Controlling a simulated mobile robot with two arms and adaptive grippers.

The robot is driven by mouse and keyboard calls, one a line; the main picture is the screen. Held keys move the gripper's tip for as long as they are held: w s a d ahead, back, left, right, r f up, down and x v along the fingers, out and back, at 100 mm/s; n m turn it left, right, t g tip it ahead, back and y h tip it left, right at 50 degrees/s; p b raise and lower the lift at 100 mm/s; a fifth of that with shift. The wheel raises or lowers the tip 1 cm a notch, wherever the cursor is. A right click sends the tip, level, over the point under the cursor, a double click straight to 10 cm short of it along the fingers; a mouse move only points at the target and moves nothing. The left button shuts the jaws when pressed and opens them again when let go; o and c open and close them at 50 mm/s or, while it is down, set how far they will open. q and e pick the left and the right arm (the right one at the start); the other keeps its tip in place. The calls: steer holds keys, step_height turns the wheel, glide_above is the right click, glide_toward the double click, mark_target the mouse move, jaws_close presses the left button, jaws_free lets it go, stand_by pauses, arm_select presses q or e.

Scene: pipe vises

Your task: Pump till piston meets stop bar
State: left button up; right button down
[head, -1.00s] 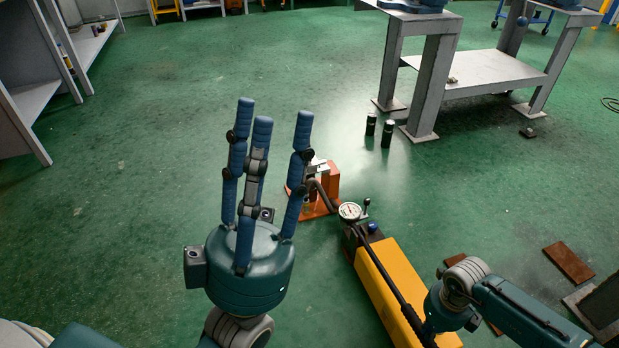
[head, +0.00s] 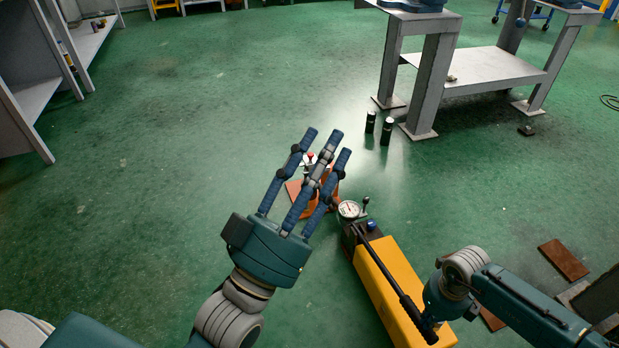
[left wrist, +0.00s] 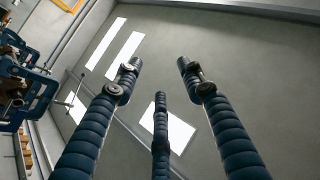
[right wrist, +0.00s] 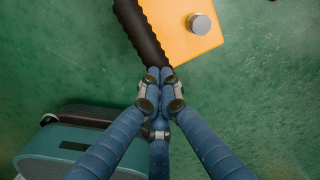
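The yellow pump (head: 388,285) lies on the floor at lower right. Its long black handle (head: 398,290) slopes along its top, and its ribbed grip (right wrist: 143,30) shows in the right wrist view. A round gauge (head: 348,209) sits at its far end. An orange stand (head: 297,197) is beyond it, mostly hidden by my left fingers; piston and stop bar cannot be made out. My left gripper (head: 325,145) is open and empty, apparently above the stand. My right gripper (right wrist: 160,74) has its fingertips together at the handle grip's end, not clearly around it.
Two dark cylinders (head: 387,131) stand near a grey workbench (head: 432,80) at the back right. A brown plate (head: 564,259) lies on the floor at right. Shelves (head: 35,95) stand at the left.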

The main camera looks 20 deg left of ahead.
steer(key=r, duration=0.1)
steer(key=r+p, duration=0.2)
steer(key=shift+w+a+r, duration=0.25)
steer(key=shift+w+a, duration=0.05)
steer(key=shift+w, duration=0.05)
arm_select(q)
steer(key=a+f+g+y+p, duration=0.1)
steer(key=f+g, duration=0.5)
steer(key=f, duration=0.6)
steer(key=s+a+f+g+y+p, duration=0.1)
steer(key=f+g, duration=0.5)
steer(key=f, duration=0.6)
steer(key=shift+s+a+n+y+p, duration=0.25)
steer(key=shift+a+y, duration=0.45)
steer(key=shift+y, duration=0.4)
arm_select(e)
steer(key=r, duration=0.2)
steer(key=w+r, duration=0.1)
steer(key=shift+a+r, duration=0.3)
